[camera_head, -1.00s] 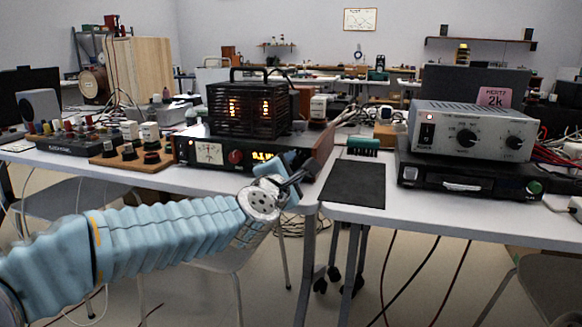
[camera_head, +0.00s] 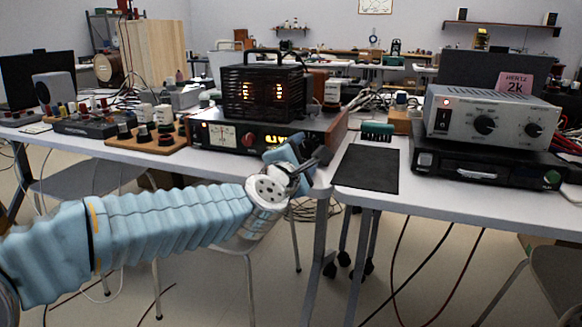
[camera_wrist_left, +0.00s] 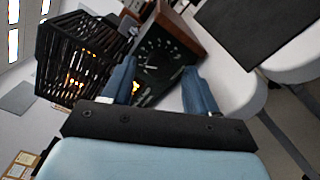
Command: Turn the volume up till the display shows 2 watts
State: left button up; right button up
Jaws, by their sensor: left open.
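A black unit with a wooden side carries a pale needle meter (camera_head: 222,136), a red knob (camera_head: 248,140) and a yellow-lit display (camera_head: 284,139). My left gripper partly hides the display, and I cannot read its digits. My left gripper (camera_head: 305,168) is open at the unit's right front, with its fingers angled up and right. In the left wrist view, its two blue fingers (camera_wrist_left: 160,88) stand apart before the dark front panel. A dial-like knob (camera_wrist_left: 150,66) shows between and beyond them, and I see no contact. My right gripper is out of view.
A black caged tube amplifier (camera_head: 264,92) with glowing tubes sits on the unit. A wooden board with knobs (camera_head: 145,146) is to its left. A black mat (camera_head: 367,168) lies bare between.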

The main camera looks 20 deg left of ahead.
pick_arm(q)
jog(key=s+p, duration=0.1)
jog(key=s, duration=1.1)
jog(key=shift+a, duration=0.2)
